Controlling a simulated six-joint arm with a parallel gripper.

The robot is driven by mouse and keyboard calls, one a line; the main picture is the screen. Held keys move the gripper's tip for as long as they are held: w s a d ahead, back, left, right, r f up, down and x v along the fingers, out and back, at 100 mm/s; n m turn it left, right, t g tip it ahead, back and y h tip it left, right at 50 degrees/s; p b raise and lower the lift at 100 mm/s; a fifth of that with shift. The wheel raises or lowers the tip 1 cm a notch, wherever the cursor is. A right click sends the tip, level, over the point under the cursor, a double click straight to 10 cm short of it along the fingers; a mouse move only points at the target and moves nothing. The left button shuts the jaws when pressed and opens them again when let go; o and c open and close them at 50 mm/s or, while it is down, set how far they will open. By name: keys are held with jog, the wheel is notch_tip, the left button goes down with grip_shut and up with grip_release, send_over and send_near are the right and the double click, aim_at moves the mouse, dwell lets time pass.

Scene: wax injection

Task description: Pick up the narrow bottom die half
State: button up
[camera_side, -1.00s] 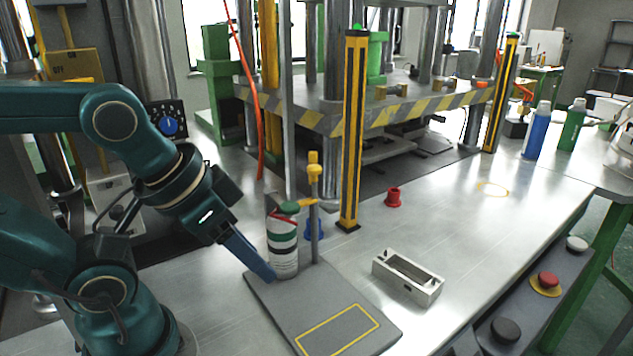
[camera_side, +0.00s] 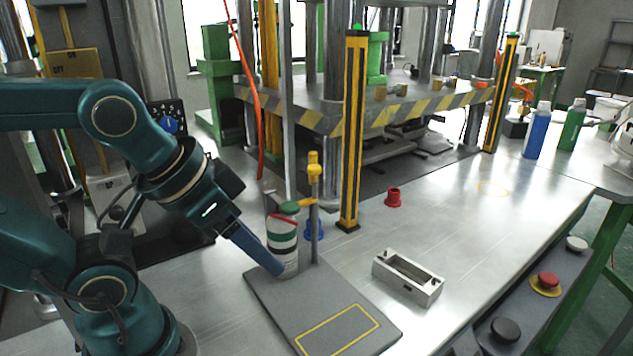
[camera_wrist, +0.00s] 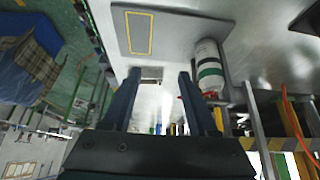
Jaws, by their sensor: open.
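The narrow bottom die half looks like the open silver metal block (camera_side: 408,277), lying flat on the bench right of the grey plate. What seems to be this block (camera_wrist: 152,73) shows between my fingertips in the wrist view, some distance beyond them. My gripper (camera_side: 277,270) has long blue fingers pointing down and right, in front of the striped canister and left of the block. In the wrist view my gripper (camera_wrist: 158,77) is open, with nothing between its fingers.
The striped canister (camera_side: 283,245) stands at the back of the grey plate (camera_side: 288,308), beside a post with a yellow clamp (camera_side: 314,175). A red cup (camera_side: 393,197) stands beyond the block. A yellow-black column (camera_side: 352,130) rises behind. The bench right of the block is clear.

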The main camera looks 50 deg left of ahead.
jog(key=w+r+t, duration=0.1)
jog(key=w+r, duration=0.4)
jog(key=w, duration=0.4)
jog(key=n+g, duration=0.1)
send_over(385, 255)
jog(key=s, duration=0.3)
notch_tip(385, 255, down, 7)
jog(key=shift+g, duration=0.9)
jog(key=f, duration=0.8)
jog(key=shift+w+f, duration=0.35)
jog(key=shift+w, duration=0.05)
jog(key=shift+x, duration=2.4)
grip_shut()
jog(key=shift+r, duration=0.15)
